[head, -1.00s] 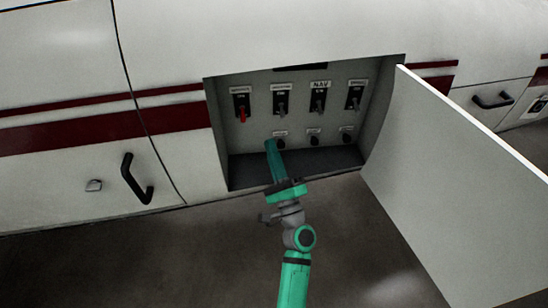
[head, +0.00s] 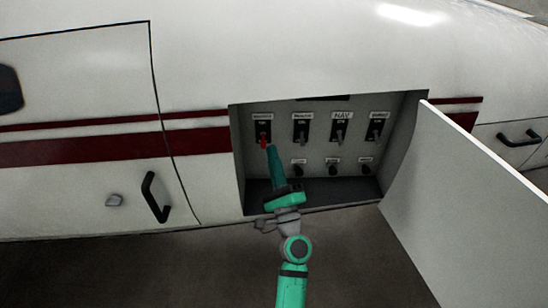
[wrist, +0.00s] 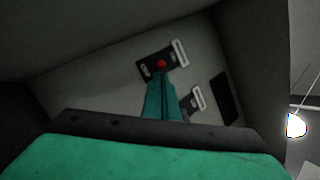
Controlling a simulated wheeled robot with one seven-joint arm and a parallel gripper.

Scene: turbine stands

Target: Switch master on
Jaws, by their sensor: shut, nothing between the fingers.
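The master switch (head: 263,139) is the leftmost in the top row of the panel, with a red lever on a black plate. The lever looks pointed down or toward me. In the wrist view its red tip (wrist: 160,63) shows just beyond my fingertips. My gripper (head: 271,149) is shut and empty, its fingertips just below and close to the red lever. I cannot tell whether they touch it. The label above the switch is too small to read surely.
Other switches, one labelled NAV (head: 339,130), stand to the right, with several small knobs (head: 333,166) below. The recess walls enclose the panel. The open door (head: 465,195) juts out at the right. A black handle (head: 155,197) is at the left.

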